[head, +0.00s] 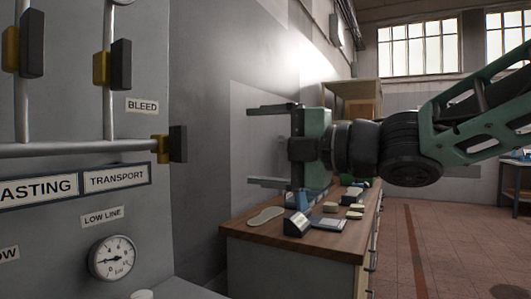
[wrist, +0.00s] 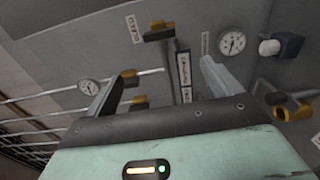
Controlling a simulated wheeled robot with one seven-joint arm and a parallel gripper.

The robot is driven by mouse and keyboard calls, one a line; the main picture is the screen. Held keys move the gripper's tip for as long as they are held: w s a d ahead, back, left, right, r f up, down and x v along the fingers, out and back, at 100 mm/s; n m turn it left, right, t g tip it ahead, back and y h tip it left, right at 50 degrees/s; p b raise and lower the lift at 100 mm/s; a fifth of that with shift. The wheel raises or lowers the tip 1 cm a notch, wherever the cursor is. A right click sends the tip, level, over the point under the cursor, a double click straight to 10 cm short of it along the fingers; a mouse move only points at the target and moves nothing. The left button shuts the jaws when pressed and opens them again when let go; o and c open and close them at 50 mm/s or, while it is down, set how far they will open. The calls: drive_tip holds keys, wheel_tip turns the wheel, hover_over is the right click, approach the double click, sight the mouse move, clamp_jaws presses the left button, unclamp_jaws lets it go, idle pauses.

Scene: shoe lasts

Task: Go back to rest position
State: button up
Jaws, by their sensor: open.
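My gripper (head: 268,146) is in the middle of the head view, at the end of my green and black arm coming in from the right. Its two fingers point left and stand wide apart, with nothing between them. It is apart from the grey panel at the left. The wrist view also shows my gripper (wrist: 165,92) with open fingers, facing the panel's gauges and yellow fittings.
The grey panel (head: 205,190) carries pipes, yellow-black valve handles (head: 177,144) and a gauge (head: 112,258). A wooden-topped bench (head: 255,232) with a sole-shaped piece (head: 265,215) and small items stands below and behind my gripper. Tiled floor (head: 440,235) is open at right.

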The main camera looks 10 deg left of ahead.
drive_tip(key=d+f+m+t+h, duration=0.1)
drive_tip(key=d+f+m+h, duration=0.25)
drive_tip(key=f+m, duration=0.35)
drive_tip(key=d+f+m+t+h, duration=0.1)
drive_tip(key=d+f+m+h, duration=0.2)
drive_tip(key=f+m+h, duration=0.45)
drive_tip(key=s+d+f+m+g+h, duration=0.2)
drive_tip(key=s+d+f+m+g, duration=0.4)
drive_tip(key=s+f, duration=0.55)
drive_tip(key=s+d+f+m+g+h, duration=0.3)
drive_tip(key=s+d+f, duration=0.4)
drive_tip(key=s, duration=0.4)
wheel_tip(320, 180, up, 13)
drive_tip(key=p, duration=1.3)
drive_tip(key=shift+s+a+r, duration=0.15)
drive_tip(key=shift+a, duration=0.05)
drive_tip(key=shift+m, duration=0.25)
